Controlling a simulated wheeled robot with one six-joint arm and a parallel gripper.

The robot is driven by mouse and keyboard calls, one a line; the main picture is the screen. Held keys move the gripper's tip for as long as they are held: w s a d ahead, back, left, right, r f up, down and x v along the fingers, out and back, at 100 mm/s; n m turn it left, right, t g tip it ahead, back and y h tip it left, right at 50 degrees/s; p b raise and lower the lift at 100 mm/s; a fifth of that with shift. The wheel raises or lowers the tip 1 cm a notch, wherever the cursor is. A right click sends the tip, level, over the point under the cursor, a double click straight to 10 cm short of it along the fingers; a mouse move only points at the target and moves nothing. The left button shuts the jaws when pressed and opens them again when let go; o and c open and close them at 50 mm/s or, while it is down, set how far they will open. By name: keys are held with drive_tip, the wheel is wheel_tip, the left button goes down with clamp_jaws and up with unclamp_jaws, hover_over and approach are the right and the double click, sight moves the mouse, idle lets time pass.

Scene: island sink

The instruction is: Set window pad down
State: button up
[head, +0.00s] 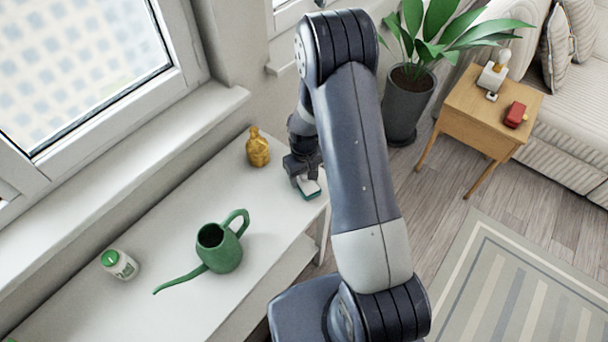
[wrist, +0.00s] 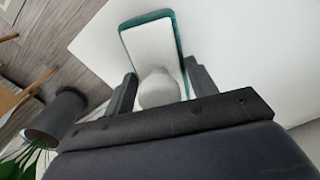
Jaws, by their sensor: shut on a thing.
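The window pad (head: 309,188) is a small white block with a green edge, near the right end of the white bench in the head view. In the wrist view the pad (wrist: 152,48) shows its white top, green rim and a rounded pale knob (wrist: 158,90). My gripper (head: 303,177) points down over the pad. In the wrist view my gripper (wrist: 160,88) has its two dark fingers on either side of the knob and is shut on it. I cannot tell whether the pad's underside touches the bench.
The white bench (head: 180,299) also bears an amber bottle (head: 258,148), a green watering can (head: 222,248) and a white jar with a green lid (head: 119,264). The window sill (head: 130,155) runs along the left. A potted plant (head: 408,105) and wooden side table (head: 480,110) stand beyond the bench.

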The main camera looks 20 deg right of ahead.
drive_tip(key=shift+f+b, duration=0.5)
drive_tip(key=shift+f, duration=0.05)
drive_tip(key=o, duration=1)
drive_tip(key=shift+r, duration=0.1)
drive_tip(key=shift+c, duration=0.2)
wheel_tip(320, 180, up, 11)
drive_tip(key=shift+f+b, duration=0.1)
drive_tip(key=shift+b, duration=0.6)
